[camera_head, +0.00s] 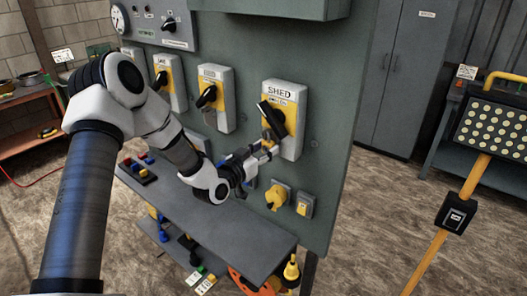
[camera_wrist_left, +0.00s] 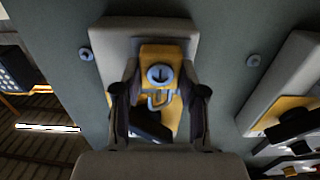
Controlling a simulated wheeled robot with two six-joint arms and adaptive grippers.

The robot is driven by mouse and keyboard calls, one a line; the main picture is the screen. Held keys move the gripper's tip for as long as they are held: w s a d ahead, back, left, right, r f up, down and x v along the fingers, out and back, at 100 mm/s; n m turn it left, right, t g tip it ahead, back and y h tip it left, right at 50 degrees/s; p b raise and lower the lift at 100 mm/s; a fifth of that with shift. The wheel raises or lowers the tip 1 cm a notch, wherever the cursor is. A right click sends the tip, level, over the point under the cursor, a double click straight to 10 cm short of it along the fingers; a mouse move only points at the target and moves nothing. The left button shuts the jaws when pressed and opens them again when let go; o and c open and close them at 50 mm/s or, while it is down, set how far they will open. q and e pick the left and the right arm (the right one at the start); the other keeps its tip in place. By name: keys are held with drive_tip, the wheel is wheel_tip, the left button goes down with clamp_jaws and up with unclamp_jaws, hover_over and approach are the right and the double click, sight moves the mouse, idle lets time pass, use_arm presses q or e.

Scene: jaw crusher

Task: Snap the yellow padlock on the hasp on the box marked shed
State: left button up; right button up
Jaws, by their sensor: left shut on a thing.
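The box marked SHED (camera_head: 298,95) is grey with a yellow plate and a black handle (camera_head: 276,118), on the right part of the panel. My left gripper (camera_head: 267,145) is at the box's lower front, shut on the yellow padlock (camera_head: 267,134). In the left wrist view the padlock (camera_wrist_left: 160,55) shows a round metal face between the two fingertips (camera_wrist_left: 160,72). A metal loop (camera_wrist_left: 161,99) shows beside it; whether this is the shackle or the hasp, and whether it is closed, I cannot tell. The hasp is largely hidden in the head view. My right gripper is out of view.
Similar boxes with black handles (camera_head: 211,92) line the panel to the left. A yellow stand with a lamp panel (camera_head: 493,128) is at right. Open floor lies between.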

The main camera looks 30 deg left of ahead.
use_arm(q)
drive_tip(key=shift+w, duration=0.3)
drive_tip(key=o, duration=1.3)
drive_tip(key=shift+c, duration=0.2)
drive_tip(key=shift+s+a+r+p, duration=0.1)
drive_tip(key=shift+s+p, duration=0.25)
drive_tip(key=shift+s, duration=0.5)
drive_tip(key=shift+s+a+r+p, duration=0.1)
drive_tip(key=shift+s+p, duration=0.25)
drive_tip(key=shift+s, duration=0.5)
drive_tip(key=s+p, duration=0.1)
drive_tip(key=s, duration=0.1)
drive_tip(key=s+p, duration=0.2)
drive_tip(key=s, duration=0.1)
drive_tip(key=shift+s+a+f, duration=0.15)
drive_tip(key=shift+s+a, duration=0.05)
drive_tip(key=shift+s, duration=0.1)
drive_tip(key=shift+f, duration=0.1)
